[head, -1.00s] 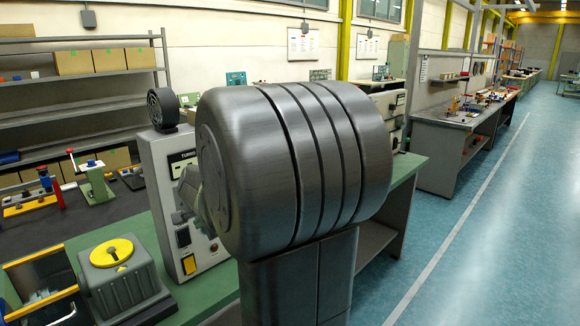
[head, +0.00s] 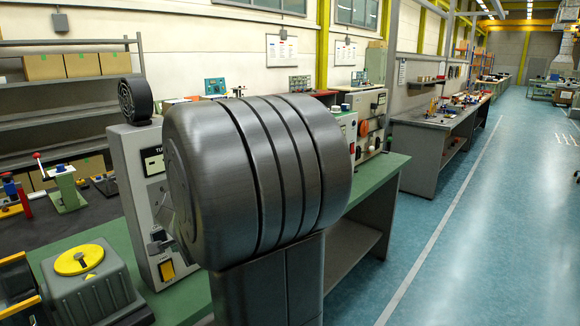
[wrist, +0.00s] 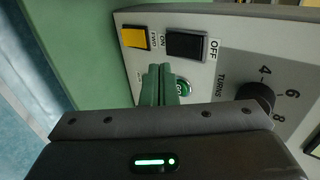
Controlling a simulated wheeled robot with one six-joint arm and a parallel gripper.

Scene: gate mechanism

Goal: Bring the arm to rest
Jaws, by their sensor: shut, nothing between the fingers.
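My arm link (head: 260,180), a large dark grey cylinder, fills the middle of the head view and hides my gripper there. In the wrist view my gripper (wrist: 159,70) shows two green fingers together, with nothing held. The fingers are in front of the light grey control panel (wrist: 205,75). It has a yellow button (wrist: 136,38), a black OFF switch (wrist: 187,45) and a black TURNS dial (wrist: 256,96). A round green button (wrist: 183,87) is partly covered by the fingers. I cannot tell whether the fingers touch the panel.
The panel (head: 133,172) stands on a green bench (head: 185,301) in the head view. A grey box with a yellow disc (head: 79,259) is at the lower left. Shelves (head: 65,105) stand behind. Open blue floor (head: 480,230) lies to the right.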

